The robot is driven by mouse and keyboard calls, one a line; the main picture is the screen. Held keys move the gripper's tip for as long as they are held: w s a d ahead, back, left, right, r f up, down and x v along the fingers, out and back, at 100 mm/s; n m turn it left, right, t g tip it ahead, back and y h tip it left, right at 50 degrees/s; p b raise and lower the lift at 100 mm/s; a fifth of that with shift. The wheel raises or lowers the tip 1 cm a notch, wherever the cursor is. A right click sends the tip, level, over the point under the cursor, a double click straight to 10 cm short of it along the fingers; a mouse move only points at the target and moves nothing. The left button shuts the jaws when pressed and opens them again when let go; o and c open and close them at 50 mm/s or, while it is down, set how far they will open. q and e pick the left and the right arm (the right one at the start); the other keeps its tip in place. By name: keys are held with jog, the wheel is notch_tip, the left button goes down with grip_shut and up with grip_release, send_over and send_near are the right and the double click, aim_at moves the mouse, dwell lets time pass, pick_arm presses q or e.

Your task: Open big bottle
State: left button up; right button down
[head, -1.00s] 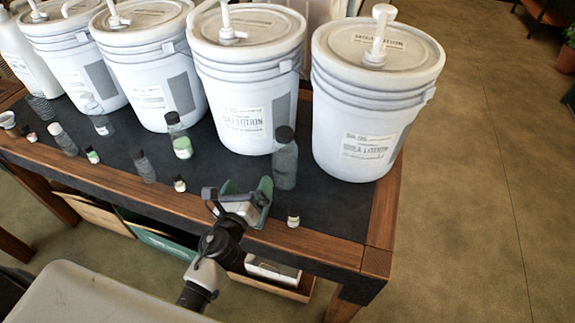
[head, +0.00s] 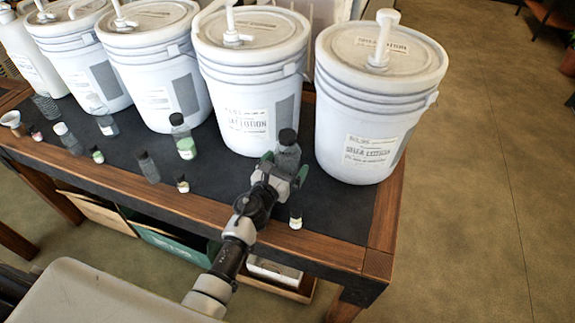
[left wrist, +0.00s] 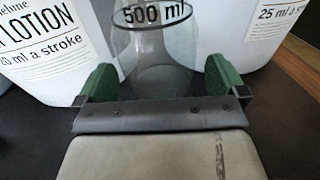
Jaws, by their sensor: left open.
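The big bottle (head: 287,152) is clear with a dark cap and stands on the black table mat in front of the two right-hand buckets. In the left wrist view the bottle (left wrist: 158,45) carries a "500 ml" marking. My left gripper (head: 279,172) is open, with its green fingers (left wrist: 161,80) on either side of the bottle's lower body. I cannot tell whether the fingers touch it. In the head view the gripper hides the bottle's lower part. My right gripper is not in view.
Large white pump buckets (head: 372,110) line the back of the table (head: 330,248). Other bottles stand to the left, including one with green contents (head: 183,140). A small bottle (head: 296,218) stands close to the right of my gripper.

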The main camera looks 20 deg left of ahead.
pick_arm(q)
jog(key=shift+w+d, duration=0.15)
jog(key=shift+w, duration=0.5)
jog(key=shift+s, duration=0.1)
jog(key=c, duration=1)
